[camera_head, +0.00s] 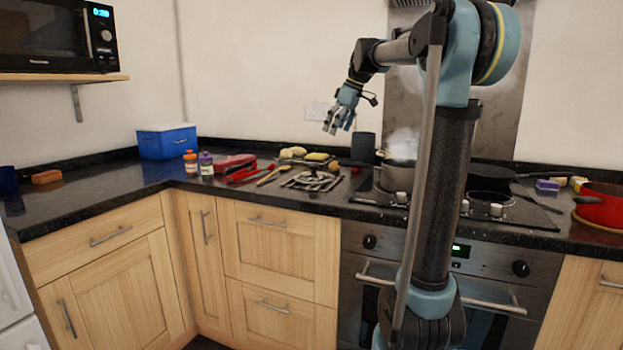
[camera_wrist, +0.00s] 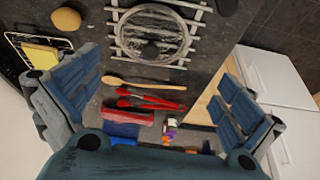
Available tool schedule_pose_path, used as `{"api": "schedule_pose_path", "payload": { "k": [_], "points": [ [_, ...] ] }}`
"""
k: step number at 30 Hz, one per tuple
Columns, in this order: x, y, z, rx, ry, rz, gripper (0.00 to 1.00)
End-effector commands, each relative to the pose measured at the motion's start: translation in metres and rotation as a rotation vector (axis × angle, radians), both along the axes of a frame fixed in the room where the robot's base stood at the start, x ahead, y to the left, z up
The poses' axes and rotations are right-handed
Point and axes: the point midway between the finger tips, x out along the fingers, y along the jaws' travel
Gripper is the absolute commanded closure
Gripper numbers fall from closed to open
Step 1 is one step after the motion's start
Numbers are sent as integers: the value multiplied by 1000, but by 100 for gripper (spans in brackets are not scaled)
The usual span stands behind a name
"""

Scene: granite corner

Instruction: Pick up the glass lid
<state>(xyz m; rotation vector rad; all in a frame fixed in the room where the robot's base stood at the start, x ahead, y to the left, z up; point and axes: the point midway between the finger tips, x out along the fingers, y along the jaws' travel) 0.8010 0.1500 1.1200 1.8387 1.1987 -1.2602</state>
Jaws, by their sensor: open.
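The glass lid (camera_head: 314,178) lies on a metal rack (camera_head: 297,183) on the dark counter, left of the hob. In the wrist view the glass lid (camera_wrist: 152,36) is a clear round disc with a pale rim and a dark knob, at the top middle on the slatted rack (camera_wrist: 117,28). My gripper (camera_head: 338,118) is in the air above the back of the counter, up and to the right of the lid. It also shows in the wrist view (camera_wrist: 160,103), its blue fingers wide apart with nothing held between them. The lid lies beyond the fingers there, not touched.
A wooden spoon (camera_head: 270,176) and red tongs (camera_head: 241,177) lie left of the rack. A steaming pot (camera_head: 400,173) stands on the hob to the right. A dark canister (camera_head: 363,148) stands behind. Two bottles (camera_head: 190,163) and a blue box (camera_head: 167,141) are further left.

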Motion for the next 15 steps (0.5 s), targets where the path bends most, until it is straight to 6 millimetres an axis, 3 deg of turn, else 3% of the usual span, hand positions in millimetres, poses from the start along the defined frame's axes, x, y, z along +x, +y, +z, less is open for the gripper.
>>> {"api": "schedule_pose_path", "payload": {
  "k": [7, 15],
  "points": [
    [19, 21, 6, 9, -16, 70, 0],
    [23, 43, -33, 10, -17, 79, 0]
  ]
}}
